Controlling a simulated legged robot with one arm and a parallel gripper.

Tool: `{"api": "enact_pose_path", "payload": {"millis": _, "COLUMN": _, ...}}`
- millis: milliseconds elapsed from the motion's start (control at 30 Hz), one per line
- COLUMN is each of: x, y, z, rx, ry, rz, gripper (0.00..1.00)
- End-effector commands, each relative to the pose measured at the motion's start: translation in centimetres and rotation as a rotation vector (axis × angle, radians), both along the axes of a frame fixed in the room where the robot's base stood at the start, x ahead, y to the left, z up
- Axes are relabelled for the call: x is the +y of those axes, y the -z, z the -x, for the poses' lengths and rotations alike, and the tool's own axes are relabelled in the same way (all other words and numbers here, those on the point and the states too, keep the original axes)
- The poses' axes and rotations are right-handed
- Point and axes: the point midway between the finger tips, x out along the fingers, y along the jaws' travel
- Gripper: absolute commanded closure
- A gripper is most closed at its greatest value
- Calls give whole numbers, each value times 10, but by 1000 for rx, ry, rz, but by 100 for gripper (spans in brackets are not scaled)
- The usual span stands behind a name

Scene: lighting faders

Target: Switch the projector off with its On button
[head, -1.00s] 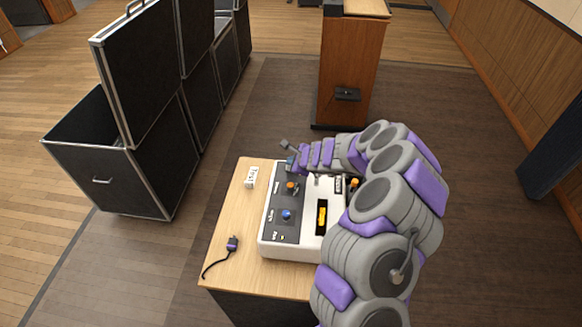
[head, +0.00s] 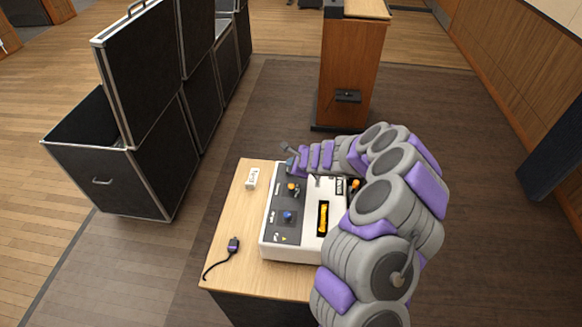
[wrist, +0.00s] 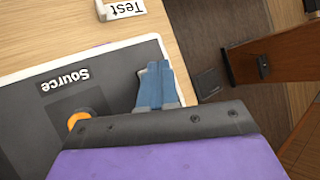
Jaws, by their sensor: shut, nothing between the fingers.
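A white control box (head: 280,254) with a dark panel lies on a wooden table. The panel carries an orange knob (head: 293,188) and a blue knob (head: 288,216). A yellow element (head: 323,217) sits in a black slot to their right. My gripper (head: 290,152) is over the far edge of the box. In the wrist view my gripper (wrist: 156,80) shows blue fingers, shut and empty, beside the upside-down "Source" label (wrist: 63,79). The orange knob (wrist: 77,121) is partly hidden by the gripper body. I cannot make out a label reading On, and my arm covers the box's right part.
A white "Test" block (head: 251,178) stands on the table (head: 228,215) left of the box. A purple plug with a black cable (head: 233,244) lies at the near left. Black cases (head: 110,160) stand at left, a wooden lectern (head: 347,70) behind.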

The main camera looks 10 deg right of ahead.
Motion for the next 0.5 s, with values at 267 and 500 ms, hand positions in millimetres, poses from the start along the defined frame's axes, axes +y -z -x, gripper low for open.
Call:
{"api": "enact_pose_path", "payload": {"millis": 267, "x": -2, "y": -2, "z": 0, "rx": 0, "ry": 0, "rz": 0, "gripper": 100}}
{"api": "enact_pose_path", "payload": {"millis": 500, "x": -1, "y": -11, "z": 0, "rx": -1, "ry": -1, "rz": 0, "gripper": 100}}
